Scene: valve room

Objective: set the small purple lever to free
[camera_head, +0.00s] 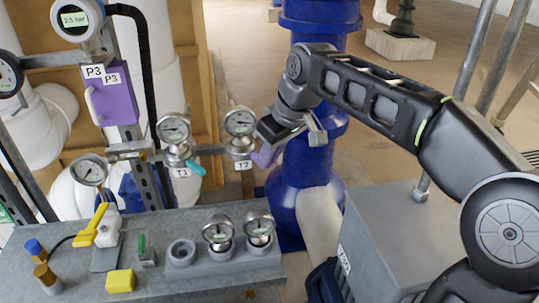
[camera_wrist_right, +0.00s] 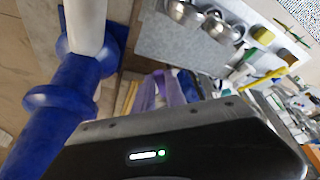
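The small purple lever (camera_head: 264,155) sticks out beside the valve tagged T2 (camera_head: 243,165), below its round gauge (camera_head: 240,122) in the head view. My right gripper (camera_head: 290,137) is just above and to the right of it and covers part of it. One grey finger shows at the gripper's right side; the other is hidden, so its opening is unclear. In the right wrist view, purple parts (camera_wrist_right: 146,94) show just beyond the dark gripper body; the fingers do not show. I cannot tell whether gripper and lever touch. My left gripper is not in view.
Valve T1 with a teal lever (camera_head: 195,168) is to the left. A larger purple block (camera_head: 113,102) tagged P3 is further left. A thick blue pipe (camera_head: 303,185) stands close behind the gripper. A grey bench (camera_head: 195,283) below carries gauges and a yellow-handled valve (camera_head: 96,225).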

